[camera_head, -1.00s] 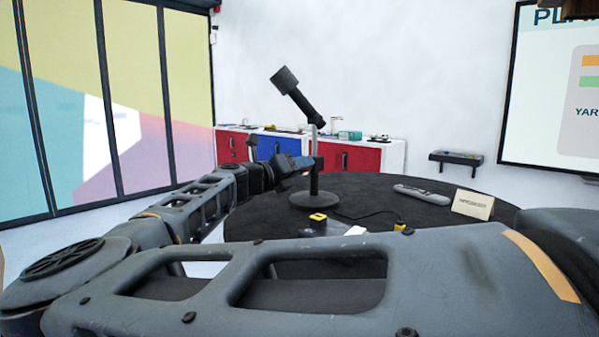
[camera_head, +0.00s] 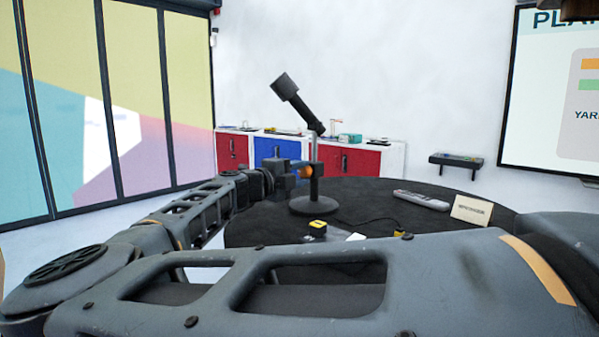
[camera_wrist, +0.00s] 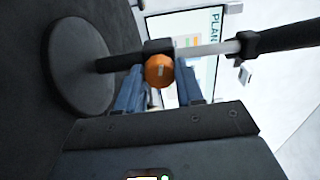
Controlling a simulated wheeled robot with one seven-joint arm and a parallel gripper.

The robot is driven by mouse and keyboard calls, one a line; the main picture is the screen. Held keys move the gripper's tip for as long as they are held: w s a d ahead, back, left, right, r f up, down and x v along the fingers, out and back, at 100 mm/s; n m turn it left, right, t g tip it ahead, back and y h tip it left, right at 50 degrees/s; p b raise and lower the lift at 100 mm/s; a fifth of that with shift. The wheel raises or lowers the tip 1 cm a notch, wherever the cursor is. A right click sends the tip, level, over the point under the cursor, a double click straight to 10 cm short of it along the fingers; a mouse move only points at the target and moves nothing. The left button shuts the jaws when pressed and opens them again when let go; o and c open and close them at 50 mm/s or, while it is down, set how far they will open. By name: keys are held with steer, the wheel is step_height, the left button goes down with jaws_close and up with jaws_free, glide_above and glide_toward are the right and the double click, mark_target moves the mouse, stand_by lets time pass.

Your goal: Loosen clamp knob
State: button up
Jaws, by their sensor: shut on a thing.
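The clamp knob is a round orange knob (camera_wrist: 159,71) on the black collar of a microphone stand. It also shows in the head view (camera_head: 307,170), at the stand's post. The stand has a round black base (camera_head: 314,205) on the table, a pale upper rod and a black microphone (camera_head: 298,104) tilted on top. My gripper (camera_wrist: 160,90) has its two fingers on either side of the orange knob and is shut on it. In the head view my gripper (camera_head: 296,170) reaches the post from the left. The finger contact is partly hidden there.
The round black table (camera_head: 390,215) holds a grey remote-like device (camera_head: 421,200), a small sign (camera_head: 471,210), a yellow-and-black item (camera_head: 317,229) and a cable. Red and blue cabinets (camera_head: 275,149) stand behind. A wall screen (camera_head: 550,100) is at right.

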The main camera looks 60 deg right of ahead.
steer(key=shift+w+n, duration=0.1)
steer(key=shift+n, duration=0.6)
steer(key=o, duration=1)
steer(key=shift+o, duration=0.2)
steer(key=shift+a, duration=0.1)
steer(key=b+v, duration=0.2)
steer(key=v, duration=0.5)
steer(key=shift+a, duration=0.3)
steer(key=shift+a, duration=0.1)
